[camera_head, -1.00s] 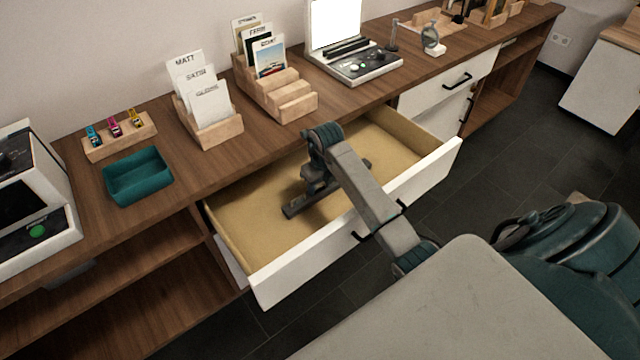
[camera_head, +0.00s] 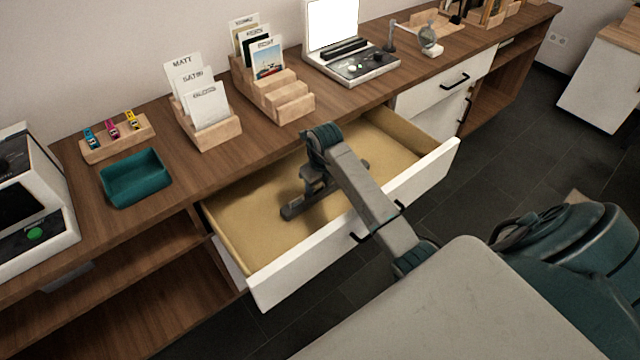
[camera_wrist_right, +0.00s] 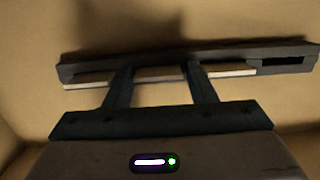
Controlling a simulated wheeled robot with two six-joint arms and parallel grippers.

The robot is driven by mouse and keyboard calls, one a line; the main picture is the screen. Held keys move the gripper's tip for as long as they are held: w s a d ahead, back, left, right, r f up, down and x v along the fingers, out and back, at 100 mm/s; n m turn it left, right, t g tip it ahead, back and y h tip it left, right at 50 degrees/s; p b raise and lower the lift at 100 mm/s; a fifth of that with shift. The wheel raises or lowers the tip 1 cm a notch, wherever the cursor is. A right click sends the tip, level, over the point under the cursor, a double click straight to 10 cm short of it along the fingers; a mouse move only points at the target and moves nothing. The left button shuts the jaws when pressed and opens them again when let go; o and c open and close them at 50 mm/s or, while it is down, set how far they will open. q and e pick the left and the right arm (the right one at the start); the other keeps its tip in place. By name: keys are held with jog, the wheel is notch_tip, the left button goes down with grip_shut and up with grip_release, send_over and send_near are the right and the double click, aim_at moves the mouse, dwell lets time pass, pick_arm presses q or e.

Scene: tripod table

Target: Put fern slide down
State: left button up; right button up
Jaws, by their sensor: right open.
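My right gripper (camera_head: 325,192) reaches down into the open drawer (camera_head: 240,225). In the right wrist view its two fingers (camera_wrist_right: 160,75) are apart, with tan drawer surface between them. A dark bar with a pale strip (camera_wrist_right: 160,73) lies across the fingertips; I cannot tell whether it is a separate thing. I cannot make out a slide between the fingers. On the counter, a stepped wooden rack (camera_head: 290,97) holds cards in its back slots; the middle card's label (camera_head: 256,33) is small and seems to read FERN. My left gripper is not in view.
On the counter stand a wooden card holder (camera_head: 218,132), a teal tray (camera_head: 137,178), a wooden block with coloured clips (camera_head: 118,139) and a lit-screen device (camera_head: 350,65). The drawer's white front panel (camera_head: 300,278) passes beneath my arm. Several drawer parts are free.

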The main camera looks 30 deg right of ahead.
aim_at(321, 194)
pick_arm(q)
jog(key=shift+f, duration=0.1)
pick_arm(e)
jog(key=shift+s+a+f, duration=0.3)
jog(key=shift+a+f, duration=0.05)
jog(key=shift+f, duration=0.1)
jog(key=shift+w+r+p, duration=0.25)
jog(key=shift+r+p, duration=0.25)
jog(key=shift+r, duration=0.5)
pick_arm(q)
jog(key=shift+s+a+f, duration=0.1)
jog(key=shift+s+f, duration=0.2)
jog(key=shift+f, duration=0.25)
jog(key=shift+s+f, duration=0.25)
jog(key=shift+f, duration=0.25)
pick_arm(e)
notch_tip(321, 194, up, 11)
jog(key=s, duration=0.1)
jog(key=shift+s+d, duration=0.15)
jog(key=shift+d, duration=0.1)
jog(key=shift+r, duration=0.1)
